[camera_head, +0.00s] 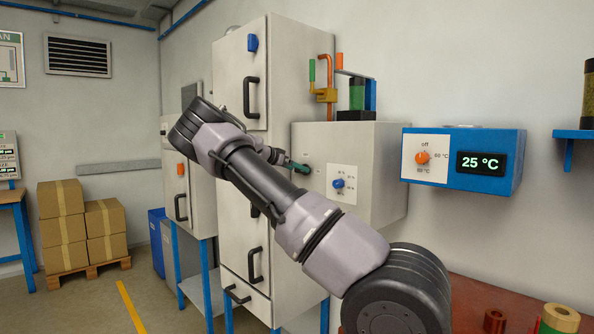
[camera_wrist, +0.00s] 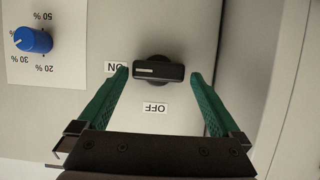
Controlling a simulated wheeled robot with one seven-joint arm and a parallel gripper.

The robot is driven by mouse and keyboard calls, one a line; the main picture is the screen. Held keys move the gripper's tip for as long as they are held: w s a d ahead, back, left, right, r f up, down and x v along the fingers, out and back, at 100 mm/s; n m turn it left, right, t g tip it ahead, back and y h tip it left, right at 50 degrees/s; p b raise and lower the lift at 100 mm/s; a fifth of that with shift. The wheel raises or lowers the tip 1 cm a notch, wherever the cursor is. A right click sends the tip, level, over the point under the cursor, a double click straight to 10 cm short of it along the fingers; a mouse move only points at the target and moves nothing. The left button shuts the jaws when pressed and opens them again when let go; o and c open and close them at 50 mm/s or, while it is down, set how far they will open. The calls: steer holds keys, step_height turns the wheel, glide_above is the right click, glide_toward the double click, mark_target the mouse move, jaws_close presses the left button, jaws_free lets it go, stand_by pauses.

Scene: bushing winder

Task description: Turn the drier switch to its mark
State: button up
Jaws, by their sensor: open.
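A black rotary switch (camera_wrist: 159,72) with an ON label (camera_wrist: 117,67) and an OFF label (camera_wrist: 155,109) sits on a grey cabinet face in the wrist view. Its white line is on the left end of the handle, on the side of the ON label. My gripper (camera_wrist: 158,77) has green fingers, open, one tip on each side of the switch handle. Whether the tips touch it I cannot tell. In the head view my gripper (camera_head: 301,168) is at the front of the grey box (camera_head: 385,165), and the switch is hidden there.
A blue knob (camera_wrist: 33,40) on a percent dial is beside the switch; it also shows in the head view (camera_head: 338,183). A blue controller (camera_head: 508,140) with an orange knob (camera_head: 422,157) reads 25 °C at right. A tall cabinet (camera_head: 285,75) with black handles stands behind my arm.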

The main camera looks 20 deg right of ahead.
steer(key=shift+w+d+f, duration=0.1)
steer(key=shift+d+f, duration=0.1)
steer(key=shift+d, duration=0.35)
steer(key=c, duration=1.1)
